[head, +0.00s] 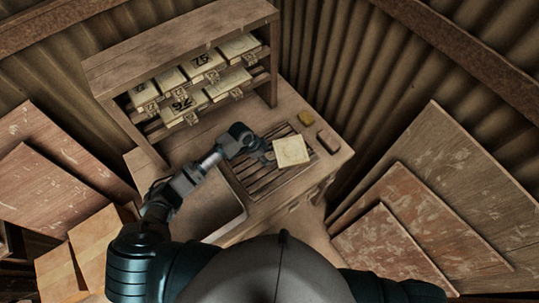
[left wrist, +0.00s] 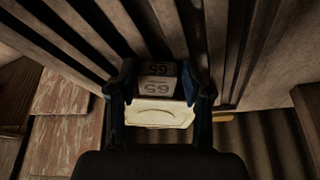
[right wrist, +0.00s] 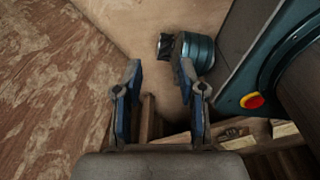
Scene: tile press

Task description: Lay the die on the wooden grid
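The die (head: 291,151) is a cream, square tile with a faint raised pattern on its face. In the left wrist view the die (left wrist: 160,112) shows a narrower end marked 65, between my left fingers. My left gripper (head: 263,152) appears shut on that end, with a finger on each side. The wooden grid (head: 262,183), a rack of parallel dark slats, lies under the gripper and die. I cannot tell whether the die touches the slats. My right gripper (right wrist: 160,85) is open and empty, away from the grid and outside the head view.
A wooden shelf (head: 180,45) with several numbered tiles stands at the back of the bench. A yellow block (head: 306,117) and a reddish-brown block (head: 328,140) lie right of the grid. A shallow tray (head: 236,222) is at the front left. Wooden panels (head: 395,250) lean at right.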

